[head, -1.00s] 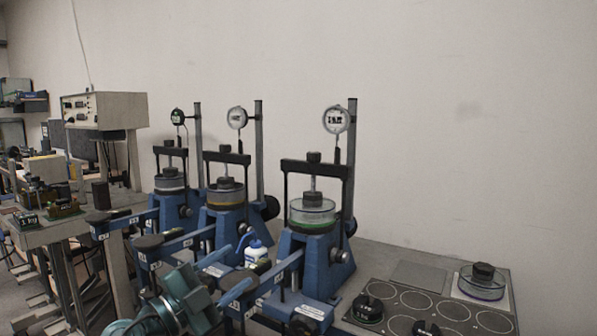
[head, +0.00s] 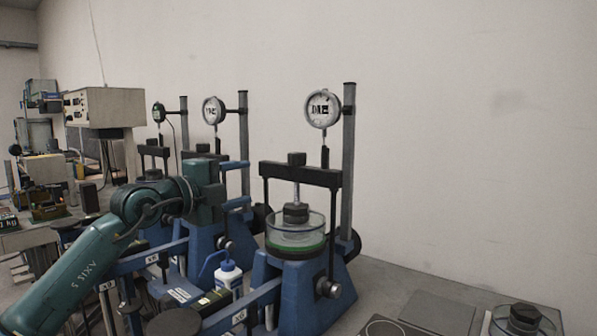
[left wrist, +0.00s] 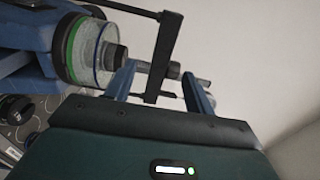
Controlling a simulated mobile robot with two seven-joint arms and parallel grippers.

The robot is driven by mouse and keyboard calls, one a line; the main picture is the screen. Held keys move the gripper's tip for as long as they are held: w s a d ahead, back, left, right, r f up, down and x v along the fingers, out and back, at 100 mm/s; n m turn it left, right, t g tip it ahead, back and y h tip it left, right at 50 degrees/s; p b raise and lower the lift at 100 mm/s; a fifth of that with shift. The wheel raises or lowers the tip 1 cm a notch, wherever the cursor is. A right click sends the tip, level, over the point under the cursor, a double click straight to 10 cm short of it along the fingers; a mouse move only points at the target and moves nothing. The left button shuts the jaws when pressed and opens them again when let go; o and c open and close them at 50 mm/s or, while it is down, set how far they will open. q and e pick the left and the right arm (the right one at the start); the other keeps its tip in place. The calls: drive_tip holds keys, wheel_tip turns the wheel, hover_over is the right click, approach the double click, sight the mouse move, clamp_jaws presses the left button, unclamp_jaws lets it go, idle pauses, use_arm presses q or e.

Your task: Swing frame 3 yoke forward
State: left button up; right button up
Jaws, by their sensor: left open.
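The nearest lever frame (head: 303,285) has a blue body, a green-ringed clear cell (head: 295,235) and a black yoke (head: 312,175) upright over the cell. I cannot read a frame number on it. My left gripper (head: 246,184) is open, just left of the yoke's near-left end, its blue fingers one above the other and pointing right. In the left wrist view the yoke (left wrist: 163,50) appears between the two fingers of the left gripper (left wrist: 158,72); contact is not visible. My right gripper is not in view.
Two more lever frames stand behind, partly hidden by my left arm. A dial gauge (head: 322,108) on a post (head: 348,180) rises behind the yoke. A white bottle (head: 228,278) stands left of the near frame. Another cell (head: 524,322) sits at bottom right.

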sight(275, 171)
use_arm(q)
drive_tip(key=x, duration=0.4)
drive_tip(key=p+x, duration=0.1)
drive_tip(key=x, duration=0.3)
drive_tip(key=r+p+x, duration=0.1)
drive_tip(key=x, duration=0.3)
drive_tip(key=shift+w+a, duration=0.3)
drive_tip(key=shift+w+d+f, duration=0.1)
drive_tip(key=shift+w+d, duration=0.35)
drive_tip(key=shift+w, duration=0.1)
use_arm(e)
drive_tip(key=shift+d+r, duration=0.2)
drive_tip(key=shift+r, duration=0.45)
use_arm(q)
clamp_jaws()
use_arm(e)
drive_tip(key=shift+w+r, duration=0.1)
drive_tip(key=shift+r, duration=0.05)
